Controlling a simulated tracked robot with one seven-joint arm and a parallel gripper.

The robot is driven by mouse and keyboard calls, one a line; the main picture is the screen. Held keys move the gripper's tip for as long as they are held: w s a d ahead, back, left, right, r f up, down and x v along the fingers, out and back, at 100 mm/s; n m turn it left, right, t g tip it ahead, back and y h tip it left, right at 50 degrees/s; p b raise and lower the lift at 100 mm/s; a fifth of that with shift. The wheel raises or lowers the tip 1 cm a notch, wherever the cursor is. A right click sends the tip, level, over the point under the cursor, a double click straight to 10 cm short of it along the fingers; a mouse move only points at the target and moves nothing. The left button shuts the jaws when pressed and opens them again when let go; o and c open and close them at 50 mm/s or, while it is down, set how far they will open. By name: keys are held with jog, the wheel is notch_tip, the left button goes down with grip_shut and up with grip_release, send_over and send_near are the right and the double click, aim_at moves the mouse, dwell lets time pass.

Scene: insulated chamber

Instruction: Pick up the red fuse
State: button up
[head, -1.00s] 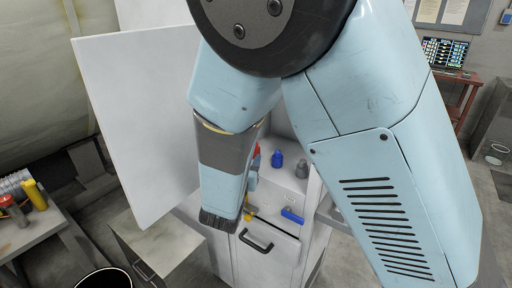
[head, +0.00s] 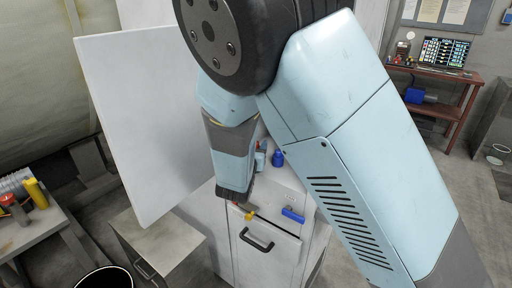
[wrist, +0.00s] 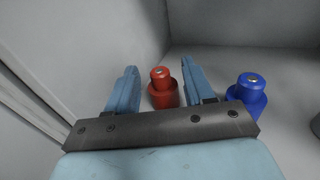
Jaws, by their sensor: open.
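The red fuse (wrist: 163,98) stands upright on a pale surface in the wrist view. It is a short stepped cylinder with a small metal tip. My gripper (wrist: 159,66) is open, with one blue finger on each side of the red fuse in that view. Whether either finger touches it I cannot tell. In the head view my arm covers most of the gripper and only a sliver of red shows beside it.
A blue fuse (wrist: 247,95) stands right of my right finger; it also shows in the head view (head: 278,159). Light cabinet walls close in behind and at left. A blue handle (head: 293,215) and a white door panel (head: 140,120) are nearby.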

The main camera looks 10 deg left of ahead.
grip_shut()
dwell(0.3)
dwell(0.3)
jog(key=shift+r, duration=0.15)
